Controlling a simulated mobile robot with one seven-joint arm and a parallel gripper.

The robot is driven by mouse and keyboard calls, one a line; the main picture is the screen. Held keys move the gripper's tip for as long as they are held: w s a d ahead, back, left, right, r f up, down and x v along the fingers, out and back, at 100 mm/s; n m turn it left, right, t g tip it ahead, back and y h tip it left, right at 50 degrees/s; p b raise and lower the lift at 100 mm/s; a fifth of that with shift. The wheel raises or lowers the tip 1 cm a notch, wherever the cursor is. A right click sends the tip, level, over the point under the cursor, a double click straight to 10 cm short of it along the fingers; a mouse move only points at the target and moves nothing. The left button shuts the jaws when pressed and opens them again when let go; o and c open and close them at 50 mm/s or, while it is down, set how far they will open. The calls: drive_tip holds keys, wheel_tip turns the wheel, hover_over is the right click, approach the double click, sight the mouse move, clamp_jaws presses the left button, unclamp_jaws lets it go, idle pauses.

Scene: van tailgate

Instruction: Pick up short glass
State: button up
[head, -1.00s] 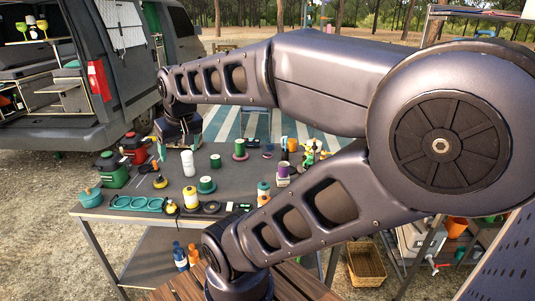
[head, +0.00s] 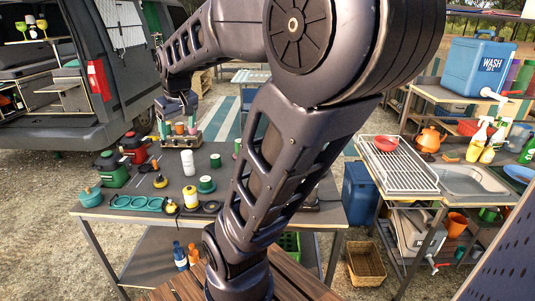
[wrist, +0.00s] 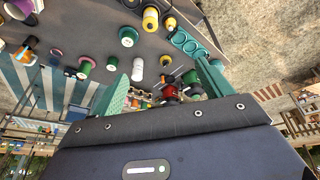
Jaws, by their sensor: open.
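I cannot pick out a short glass for sure in either view. Several small stemmed glasses (head: 33,31), yellow-green and reddish, stand on a shelf inside the van at the far left. My gripper (head: 178,126) hangs above the far side of the grey worktable, pointing down, with its two teal fingers apart. In the wrist view, my gripper (wrist: 163,88) is open with nothing held. A red lidded container (wrist: 171,92) and a green one (wrist: 191,83) show beyond the fingers. My arm hides the right part of the table in the head view.
The grey worktable (head: 125,228) holds a teal tray (head: 137,203), a white bottle (head: 188,162), green spools (head: 206,184) and lidded containers. The open van (head: 75,130) is at left. A dish rack (head: 410,175), sink and blue wash box (head: 473,68) stand at right.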

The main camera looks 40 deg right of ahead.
drive_tip(key=w+d+f+n+g, duration=0.1)
drive_tip(key=w+d+f+n, duration=0.1)
drive_tip(key=w+d, duration=1)
drive_tip(key=w+d+f+n+g, duration=0.1)
drive_tip(key=w+d+f+n, duration=0.15)
drive_tip(key=w+d, duration=0.95)
drive_tip(key=d+f+n+g, duration=0.1)
drive_tip(key=d+f, duration=0.7)
drive_tip(key=d, duration=0.3)
drive_tip(key=d+f+n, duration=0.1)
drive_tip(key=d+f, duration=0.7)
drive_tip(key=d, duration=0.4)
drive_tip(key=d+f+n+g, duration=0.1)
drive_tip(key=d+f, duration=0.6)
drive_tip(key=d, duration=0.4)
drive_tip(key=f, duration=1)
drive_tip(key=shift+s+f, duration=0.15)
drive_tip(key=shift+s, duration=0.1)
drive_tip(key=shift+c, duration=0.2)
drive_tip(key=c, duration=1)
